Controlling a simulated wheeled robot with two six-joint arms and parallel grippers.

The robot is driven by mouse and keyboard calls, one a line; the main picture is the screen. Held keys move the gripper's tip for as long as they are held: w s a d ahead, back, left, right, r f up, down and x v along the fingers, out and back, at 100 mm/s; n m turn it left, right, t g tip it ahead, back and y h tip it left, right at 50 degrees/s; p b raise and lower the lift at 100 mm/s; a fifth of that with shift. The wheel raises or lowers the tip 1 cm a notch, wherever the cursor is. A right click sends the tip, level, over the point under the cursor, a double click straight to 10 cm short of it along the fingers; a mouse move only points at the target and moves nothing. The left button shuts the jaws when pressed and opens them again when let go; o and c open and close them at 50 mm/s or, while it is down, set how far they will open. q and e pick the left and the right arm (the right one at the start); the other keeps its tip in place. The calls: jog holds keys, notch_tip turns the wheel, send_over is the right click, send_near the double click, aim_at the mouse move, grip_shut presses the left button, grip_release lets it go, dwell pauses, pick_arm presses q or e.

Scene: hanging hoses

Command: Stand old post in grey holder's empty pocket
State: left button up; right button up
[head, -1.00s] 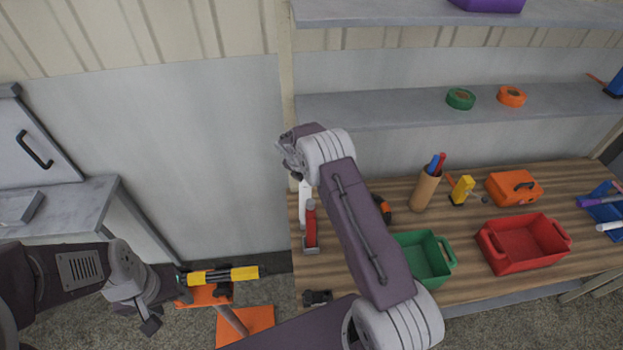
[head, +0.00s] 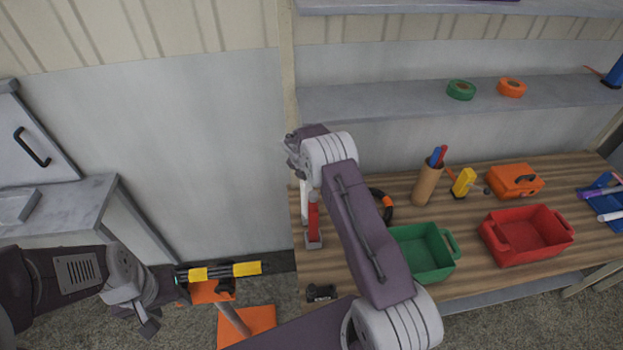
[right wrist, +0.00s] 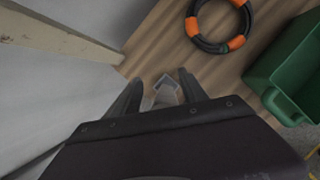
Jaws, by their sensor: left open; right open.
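A grey holder (head: 314,242) stands near the left end of the wooden bench, with a red upright piece (head: 313,215) at it. A pale piece (head: 306,196) shows beside the red one, just under my right gripper (head: 294,170). In the right wrist view my right gripper (right wrist: 161,88) is open, with a pale grey piece (right wrist: 166,92) showing between its fingers; contact cannot be told. I cannot tell which piece is the old post. The holder's pockets are hidden.
The black rod is at an orange stand (head: 250,322) left of the bench. A black-and-orange ring (right wrist: 218,26), a green bin (head: 424,252), a red bin (head: 527,235) and a brown cup (head: 427,185) are on the bench. A shelf (head: 400,98) runs above.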

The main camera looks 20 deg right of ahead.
jog(key=shift+s+a+r+b, duration=0.15)
jog(key=shift+a+r+b, duration=0.15)
jog(key=shift+a+b, duration=0.15)
jog(key=shift+s+a+r+b, duration=0.15)
jog(key=shift+a+r+b, duration=0.15)
jog(key=shift+a, duration=0.25)
pick_arm(q)
jog(key=f+b, duration=0.2)
jog(key=f, duration=0.1)
jog(key=f+b, duration=0.1)
jog(key=f, duration=0.1)
jog(key=shift+w, duration=0.3)
pick_arm(e)
jog(key=s+a, duration=0.7)
jog(key=a, duration=0.1)
jog(key=shift+a+r, duration=0.15)
jog(key=shift+r, duration=0.3)
